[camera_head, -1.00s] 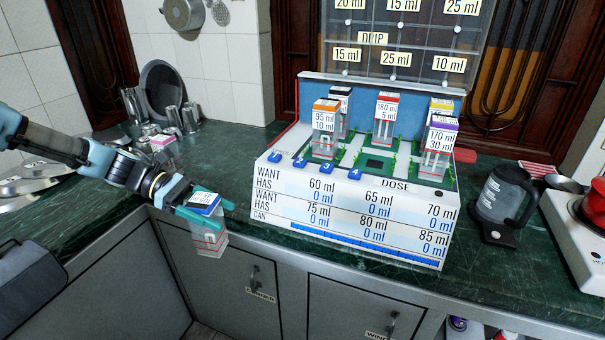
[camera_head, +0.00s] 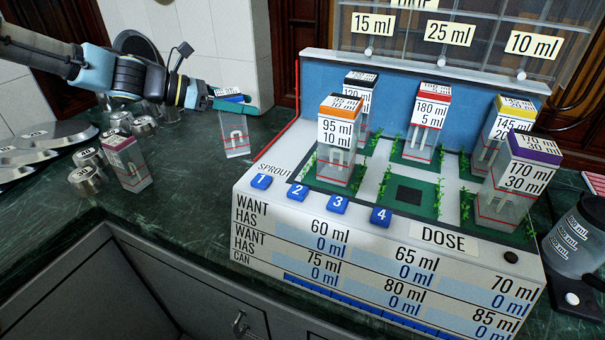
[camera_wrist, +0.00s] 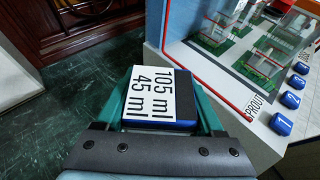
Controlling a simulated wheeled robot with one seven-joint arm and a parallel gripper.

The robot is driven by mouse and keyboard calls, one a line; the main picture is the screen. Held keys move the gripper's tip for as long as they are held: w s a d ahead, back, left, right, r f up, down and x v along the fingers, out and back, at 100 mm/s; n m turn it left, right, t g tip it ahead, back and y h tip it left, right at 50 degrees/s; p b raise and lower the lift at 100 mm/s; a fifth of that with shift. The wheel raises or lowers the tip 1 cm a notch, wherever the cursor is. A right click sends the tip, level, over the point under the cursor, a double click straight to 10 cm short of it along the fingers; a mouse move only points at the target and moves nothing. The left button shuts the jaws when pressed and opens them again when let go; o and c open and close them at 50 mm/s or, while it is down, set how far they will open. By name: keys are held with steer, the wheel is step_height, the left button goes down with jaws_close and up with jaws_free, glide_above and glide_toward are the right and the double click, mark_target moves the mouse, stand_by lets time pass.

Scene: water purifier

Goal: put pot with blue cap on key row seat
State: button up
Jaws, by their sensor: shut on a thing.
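The pot with the blue cap (camera_head: 236,141) is a clear pot held upright by its cap, left of the white-fronted model box. My gripper (camera_head: 238,103) is shut on the cap. In the wrist view the blue cap (camera_wrist: 181,124) sits between the fingers, with a white label reading 105 ml, 45 ml. I cannot tell whether the pot's bottom touches the counter. A row of blue keys (camera_head: 318,197), numbered 1 to 4, lies along the box's front top edge. Behind them are a bare green seat with a dark square (camera_head: 409,195) and the orange-capped pot (camera_head: 337,150).
Pots with black (camera_head: 359,98), red (camera_head: 428,115), yellow (camera_head: 513,125) and purple (camera_head: 518,180) caps stand on the box. Another pot (camera_head: 128,165) and metal weights (camera_head: 88,180) stand on the counter at left. A dark jug (camera_head: 578,245) is at right. Green counter between is clear.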

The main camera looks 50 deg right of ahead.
mark_target(248, 141)
steer(key=shift+d+f+p, duration=0.1)
steer(key=shift+f+p, duration=1.05)
steer(key=shift+f, duration=3.7)
steer(key=shift+f, duration=0.15)
steer(key=o, duration=1.4)
steer(key=shift+o, duration=0.2)
